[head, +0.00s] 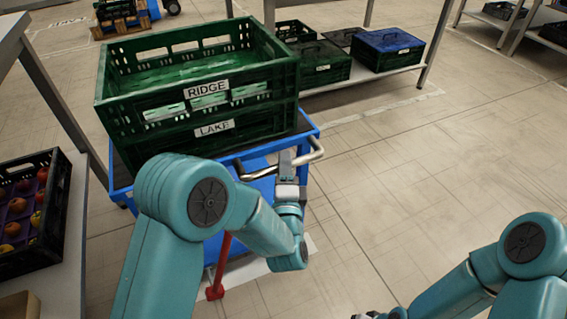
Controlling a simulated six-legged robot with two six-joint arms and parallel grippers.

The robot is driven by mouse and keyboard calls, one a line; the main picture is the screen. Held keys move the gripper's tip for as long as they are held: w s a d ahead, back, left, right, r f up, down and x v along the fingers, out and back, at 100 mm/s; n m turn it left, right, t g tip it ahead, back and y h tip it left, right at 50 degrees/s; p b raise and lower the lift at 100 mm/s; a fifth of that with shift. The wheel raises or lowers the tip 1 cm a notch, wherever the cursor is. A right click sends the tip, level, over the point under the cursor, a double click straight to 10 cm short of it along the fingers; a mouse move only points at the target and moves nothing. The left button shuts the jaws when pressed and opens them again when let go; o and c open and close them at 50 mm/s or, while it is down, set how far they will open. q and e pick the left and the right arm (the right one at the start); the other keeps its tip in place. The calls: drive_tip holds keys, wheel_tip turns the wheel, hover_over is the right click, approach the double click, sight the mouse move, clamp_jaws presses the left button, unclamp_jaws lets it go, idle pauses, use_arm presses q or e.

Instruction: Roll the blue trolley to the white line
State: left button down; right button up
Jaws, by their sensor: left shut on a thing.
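The blue trolley (311,128) stands left of centre and carries two stacked green crates, the upper labelled RIDGE (222,68) and the lower labelled LAKE (256,126). Its bent metal handle (318,152) sticks out on the near right side. My left gripper (288,163) is shut on this handle. My left arm hides part of the trolley's near side and base. A white strip (262,266) lies on the floor under the trolley's near end; I cannot tell whether it is the white line.
A red bar with a foot (215,292) stands low by the trolley. A shelf at the back holds green crates and a blue-lidded crate (388,48). A black fruit crate (56,212) sits on a table at left. The tiled floor at right is clear.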

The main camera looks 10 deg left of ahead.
use_arm(q)
drive_tip(key=c, duration=1)
unclamp_jaws()
drive_tip(key=shift+o, duration=0.2)
drive_tip(key=shift+s, duration=0.15)
